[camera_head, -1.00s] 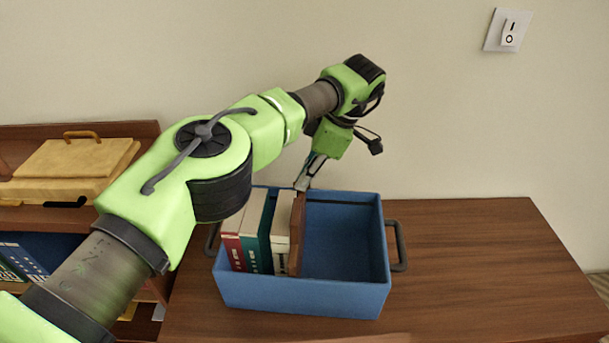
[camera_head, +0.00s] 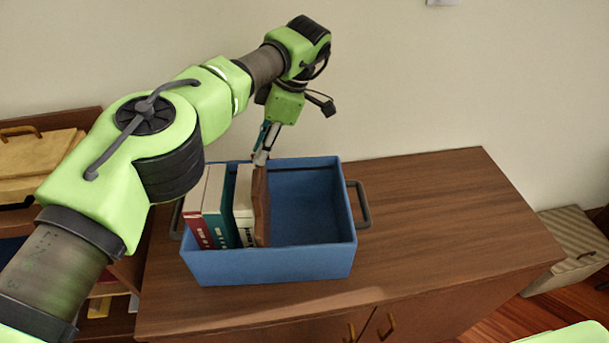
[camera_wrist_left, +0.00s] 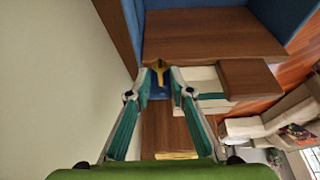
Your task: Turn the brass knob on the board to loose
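A brown wooden board (camera_head: 262,205) stands upright in the blue bin (camera_head: 315,262), at the right end of a row of books. My left gripper (camera_head: 261,160) points down at the board's top edge in the head view. In the left wrist view, a small yellow brass knob (camera_wrist_left: 158,66) shows between the fingertips of my left gripper (camera_wrist_left: 159,75). The knob is hidden in the head view. My right gripper is not in view.
White, red and teal books (camera_head: 212,215) fill the bin's left part; its right part is empty. The bin stands on a wooden cabinet (camera_head: 440,215) with clear top to its right. A dark handle (camera_head: 361,205) sticks out on the bin's right. A wall lies behind.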

